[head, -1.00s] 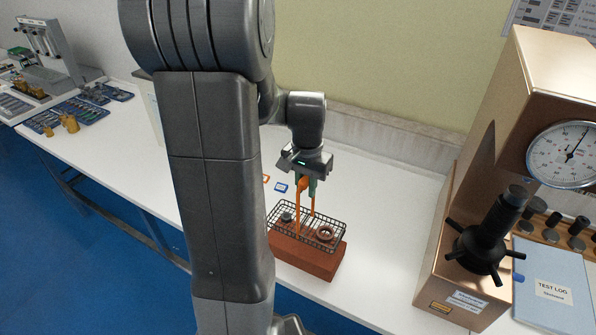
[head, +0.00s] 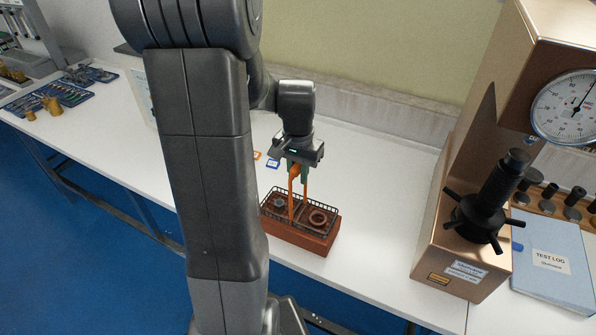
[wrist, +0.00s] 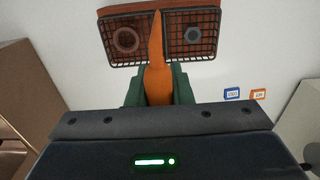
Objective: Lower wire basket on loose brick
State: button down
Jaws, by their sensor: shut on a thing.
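The black wire basket (head: 313,231) is at the level of the red-brown brick's top (head: 290,236), roughly lined up with it. I cannot tell whether its underside touches the brick.
A bronze hardness tester (head: 430,262) with a dial stands to the right. A blue test log (head: 553,262) lies beyond it. Two small tags, orange (head: 257,155) and blue (head: 272,164), lie behind the basket. The white table (head: 375,200) is clear between brick and tester.

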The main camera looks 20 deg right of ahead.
jog(key=shift+f+b, duration=0.3)
jog(key=shift+f, duration=0.05)
jog(key=c, duration=1.2)
grip_release()
notch_tip(320, 180, up, 14)
jog(key=shift+b, duration=0.3)
jog(key=shift+f, duration=0.2)
notch_tip(320, 180, down, 13)
jog(key=shift+f+p, duration=0.1)
jog(key=shift+p, duration=0.4)
